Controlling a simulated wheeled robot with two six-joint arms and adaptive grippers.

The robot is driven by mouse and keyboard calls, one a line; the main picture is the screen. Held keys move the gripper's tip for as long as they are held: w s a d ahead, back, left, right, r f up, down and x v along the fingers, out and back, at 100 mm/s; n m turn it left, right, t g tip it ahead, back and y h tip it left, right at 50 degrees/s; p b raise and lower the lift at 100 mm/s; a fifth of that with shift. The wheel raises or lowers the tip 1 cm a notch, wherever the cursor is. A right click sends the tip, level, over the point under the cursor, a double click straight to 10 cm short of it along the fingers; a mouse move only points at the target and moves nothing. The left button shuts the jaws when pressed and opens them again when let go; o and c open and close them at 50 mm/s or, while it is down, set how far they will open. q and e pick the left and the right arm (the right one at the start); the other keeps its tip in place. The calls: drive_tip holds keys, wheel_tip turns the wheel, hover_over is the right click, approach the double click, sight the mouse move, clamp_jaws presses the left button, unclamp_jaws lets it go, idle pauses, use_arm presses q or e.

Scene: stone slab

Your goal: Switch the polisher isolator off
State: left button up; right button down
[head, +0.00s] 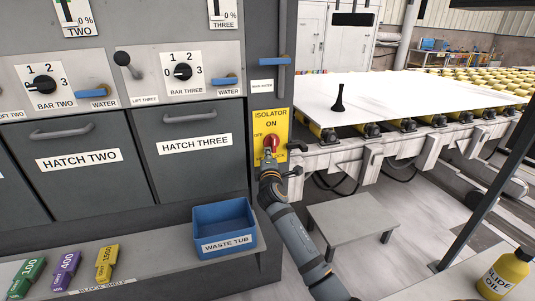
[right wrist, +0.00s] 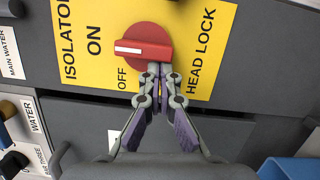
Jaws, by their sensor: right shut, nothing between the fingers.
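The isolator is a yellow plate (head: 283,119) on the grey post right of hatch three, with a red rotary knob (head: 272,141). In the right wrist view the knob (right wrist: 138,46) has a white mark pointing toward the word ON; OFF is printed at a quarter turn from it. My right gripper (head: 268,154) is shut and empty, with its fingertips (right wrist: 160,71) at the knob's edge, near the OFF and HEAD LOCK lettering. Whether they touch the knob is unclear. The gripper hides the plate's lower part in the head view. My left gripper is out of view.
A blue waste tub (head: 224,227) stands on the shelf at lower left. A white slab (head: 420,95) lies on rollers behind, with a grey bench (head: 352,215) below.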

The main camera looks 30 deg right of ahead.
sight(275, 152)
drive_tip(key=shift+d+f+n, duration=0.1)
drive_tip(key=shift+f+n, duration=0.05)
drive_tip(key=shift+n, duration=0.65)
drive_tip(key=d+n+t, duration=0.1)
drive_tip(key=n, duration=0.3)
drive_tip(key=n+t+y, duration=0.1)
drive_tip(key=n, duration=0.3)
drive_tip(key=d+f+n+t, duration=0.1)
drive_tip(key=n, duration=0.2)
drive_tip(key=shift+s+d+n+y, duration=0.3)
drive_tip(key=shift+s+d+n, duration=0.05)
drive_tip(key=shift+n, duration=0.05)
drive_tip(key=shift+s+d+r+n+t+y, duration=0.1)
drive_tip(key=shift+d+n+t+y, duration=0.2)
drive_tip(key=shift+n, duration=0.75)
drive_tip(key=shift+d+r+n+g+y, duration=0.15)
drive_tip(key=shift+n+y, duration=0.3)
drive_tip(key=shift+n, duration=0.55)
drive_tip(key=shift+s+d+f+n+t+y, duration=0.1)
drive_tip(key=shift+d+n+t+y, duration=0.2)
drive_tip(key=shift+n, duration=1.05)
